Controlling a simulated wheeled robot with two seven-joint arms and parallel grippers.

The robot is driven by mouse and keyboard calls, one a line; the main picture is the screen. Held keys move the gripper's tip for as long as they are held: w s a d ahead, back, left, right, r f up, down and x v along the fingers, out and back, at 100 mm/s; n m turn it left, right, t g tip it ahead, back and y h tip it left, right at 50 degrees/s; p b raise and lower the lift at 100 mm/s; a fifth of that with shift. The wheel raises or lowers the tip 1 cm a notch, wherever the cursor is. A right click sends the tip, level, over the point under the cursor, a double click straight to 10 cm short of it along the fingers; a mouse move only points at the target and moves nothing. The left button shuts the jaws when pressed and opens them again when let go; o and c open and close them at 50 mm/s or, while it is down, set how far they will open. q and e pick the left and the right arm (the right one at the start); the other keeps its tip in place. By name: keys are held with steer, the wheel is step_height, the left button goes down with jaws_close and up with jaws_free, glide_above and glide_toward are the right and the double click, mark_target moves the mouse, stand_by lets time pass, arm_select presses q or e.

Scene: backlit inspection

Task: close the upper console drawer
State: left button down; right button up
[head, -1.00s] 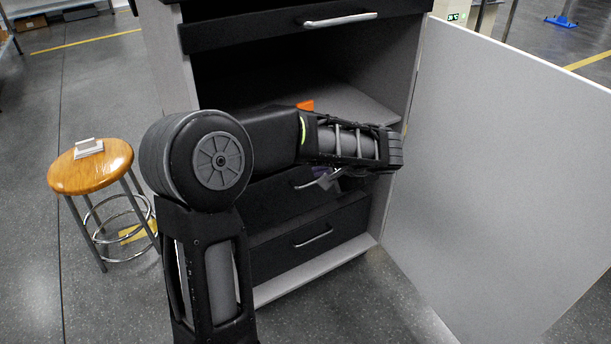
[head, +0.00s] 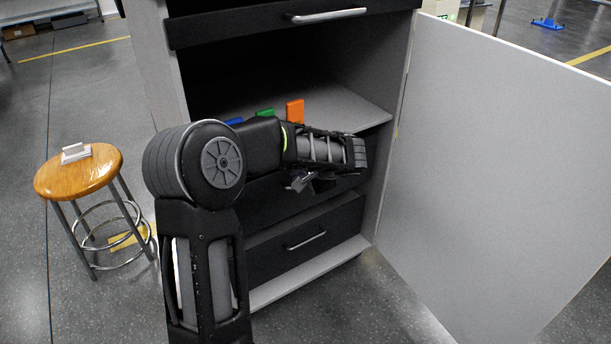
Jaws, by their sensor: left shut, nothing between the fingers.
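The grey console (head: 157,60) has a black drawer front (head: 215,30) with a silver handle at its top. Below the open shelf is another black drawer front (head: 262,203), partly hidden behind my left arm; its handle is hidden. Under that is a lower black drawer (head: 270,252) with a silver handle, which looks shut. My left gripper (head: 300,182) is shut and empty, in front of the drawer front below the shelf. I cannot tell whether it touches that front, or how far that drawer stands out. My right gripper is not in view.
Orange (head: 295,110), green (head: 265,113) and blue (head: 234,121) blocks stand on the shelf. A grey door (head: 490,170) stands wide open at right. A wooden stool (head: 78,175) with a small light object on it stands at left. Bare floor lies between stool and console.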

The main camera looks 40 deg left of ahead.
arm_select(q)
steer(key=shift+w+a+f, duration=0.1)
steer(key=shift+a+f, duration=0.35)
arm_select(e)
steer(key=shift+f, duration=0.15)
arm_select(q)
steer(key=shift+w+a, duration=0.15)
steer(key=shift+a, duration=0.4)
steer(key=shift+w+a, duration=0.15)
steer(key=shift+a, duration=0.35)
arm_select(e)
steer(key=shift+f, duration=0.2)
arm_select(q)
steer(key=shift+r, duration=0.15)
